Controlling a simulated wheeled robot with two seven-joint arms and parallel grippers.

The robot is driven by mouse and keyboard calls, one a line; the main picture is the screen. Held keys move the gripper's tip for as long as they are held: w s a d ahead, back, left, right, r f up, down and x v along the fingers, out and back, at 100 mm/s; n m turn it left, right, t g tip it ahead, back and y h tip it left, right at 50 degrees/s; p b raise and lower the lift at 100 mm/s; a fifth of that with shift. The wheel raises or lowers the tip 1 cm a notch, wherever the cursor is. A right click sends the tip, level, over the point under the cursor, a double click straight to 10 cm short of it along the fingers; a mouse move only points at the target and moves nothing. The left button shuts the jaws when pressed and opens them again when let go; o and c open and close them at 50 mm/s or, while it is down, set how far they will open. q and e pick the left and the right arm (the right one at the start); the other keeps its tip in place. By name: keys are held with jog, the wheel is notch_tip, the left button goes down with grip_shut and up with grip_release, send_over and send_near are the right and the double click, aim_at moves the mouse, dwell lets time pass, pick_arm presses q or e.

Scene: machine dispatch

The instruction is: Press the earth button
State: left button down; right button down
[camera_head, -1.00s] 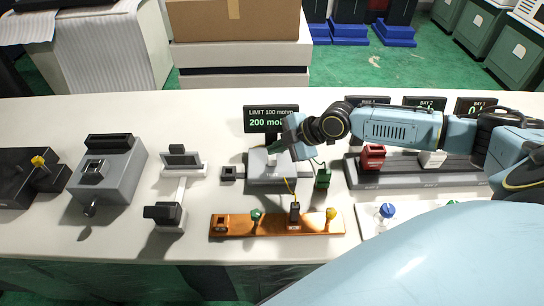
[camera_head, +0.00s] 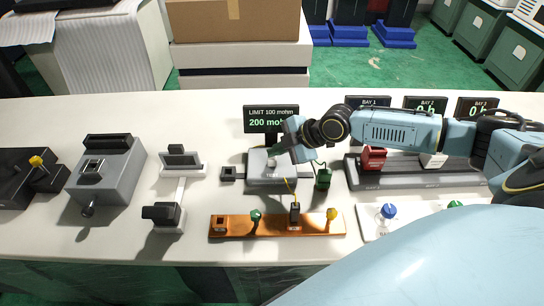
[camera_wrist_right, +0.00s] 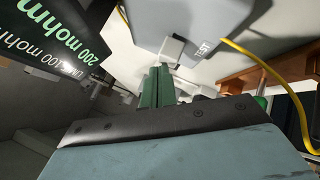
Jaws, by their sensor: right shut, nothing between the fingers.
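The earth tester is a grey box (camera_head: 258,183) on the white bench, and its underside edge of the view shows in the right wrist view (camera_wrist_right: 190,18). A small pale block, which looks like its button (camera_wrist_right: 172,48), sits beside the word TEST. My right gripper (camera_head: 284,150) reaches in from the right over the box. Its green fingers (camera_wrist_right: 157,72) are together and empty, with their tips close to the pale block. I cannot tell whether they touch it. The display (camera_head: 271,117) behind the box reads LIMIT 100 mohm and 200 mohm. My left gripper is out of view.
An orange-brown board (camera_head: 240,231) with several plugs lies in front of the box. A bay rack (camera_head: 400,180) stands further right. Other grey devices (camera_head: 108,172) stand left.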

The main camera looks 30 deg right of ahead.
aim_at(276, 158)
jog(key=shift+f, duration=0.35)
jog(key=shift+r, duration=0.15)
dwell(0.3)
jog(key=shift+r+p, duration=0.6)
jog(key=shift+r, duration=0.25)
notch_tip(276, 158, up, 5)
jog(key=p, duration=0.4)
jog(key=shift+r, duration=0.1)
dwell(0.4)
